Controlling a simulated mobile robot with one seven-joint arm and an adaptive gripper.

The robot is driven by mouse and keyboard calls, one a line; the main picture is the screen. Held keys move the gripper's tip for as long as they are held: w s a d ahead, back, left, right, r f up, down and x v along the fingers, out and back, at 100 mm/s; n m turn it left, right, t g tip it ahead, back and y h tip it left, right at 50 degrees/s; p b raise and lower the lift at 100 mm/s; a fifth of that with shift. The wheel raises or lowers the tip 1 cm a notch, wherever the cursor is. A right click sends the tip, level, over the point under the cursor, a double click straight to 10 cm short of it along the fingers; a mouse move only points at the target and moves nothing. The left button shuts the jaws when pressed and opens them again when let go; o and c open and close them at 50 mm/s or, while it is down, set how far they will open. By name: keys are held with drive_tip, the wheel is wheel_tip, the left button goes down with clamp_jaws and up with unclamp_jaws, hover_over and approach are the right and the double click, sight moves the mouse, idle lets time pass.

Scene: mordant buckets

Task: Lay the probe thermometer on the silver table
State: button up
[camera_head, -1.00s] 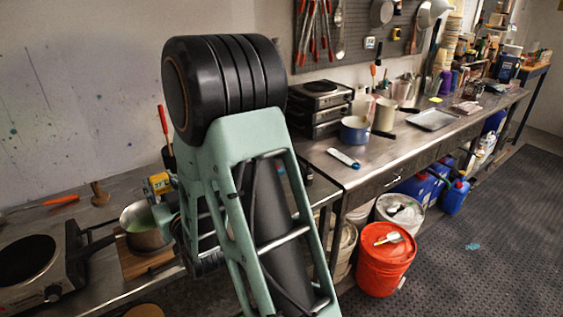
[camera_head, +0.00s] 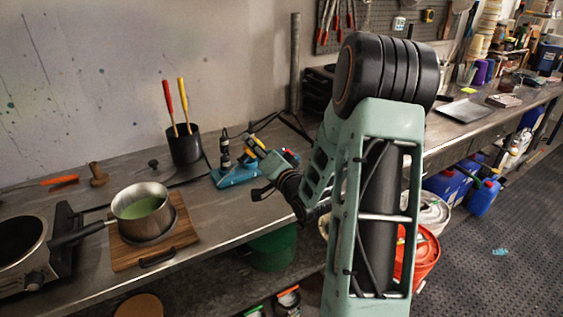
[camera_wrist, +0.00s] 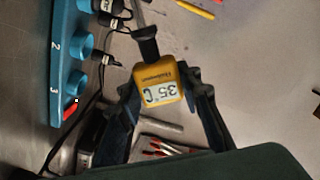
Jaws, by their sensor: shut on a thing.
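The probe thermometer is a yellow block (camera_wrist: 160,84) with a 35°C display and a dark collar. Its thin metal probe points up and away in the wrist view. My gripper (camera_wrist: 159,82) is shut on the yellow block, one dark finger on each side. In the head view my gripper (camera_head: 270,167) is beside the teal holder, and my arm hides part of it. The silver table (camera_head: 100,205) is a long grey metal bench along the wall. The thermometer is over this metal surface; I cannot tell its exact height.
A teal numbered holder (camera_wrist: 68,60) with dark cabled pieces stands close to the thermometer. A pot (camera_head: 143,207) of green liquid sits on a wooden board, left of it. A black cup (camera_head: 184,146) holds two coloured handles.

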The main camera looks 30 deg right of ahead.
drive_tip(key=s+d+f+m+b, duration=0.2)
drive_tip(key=d+f+m, duration=0.15)
drive_tip(key=d, duration=0.35)
drive_tip(key=shift+d+f+b, duration=0.1)
drive_tip(key=shift+f+b, duration=3.5)
drive_tip(key=shift+f, duration=0.85)
drive_tip(key=o, duration=1.2)
drive_tip(key=s, duration=1.2)
drive_tip(key=shift+d+r, duration=0.1)
drive_tip(key=shift+d, duration=0.1)
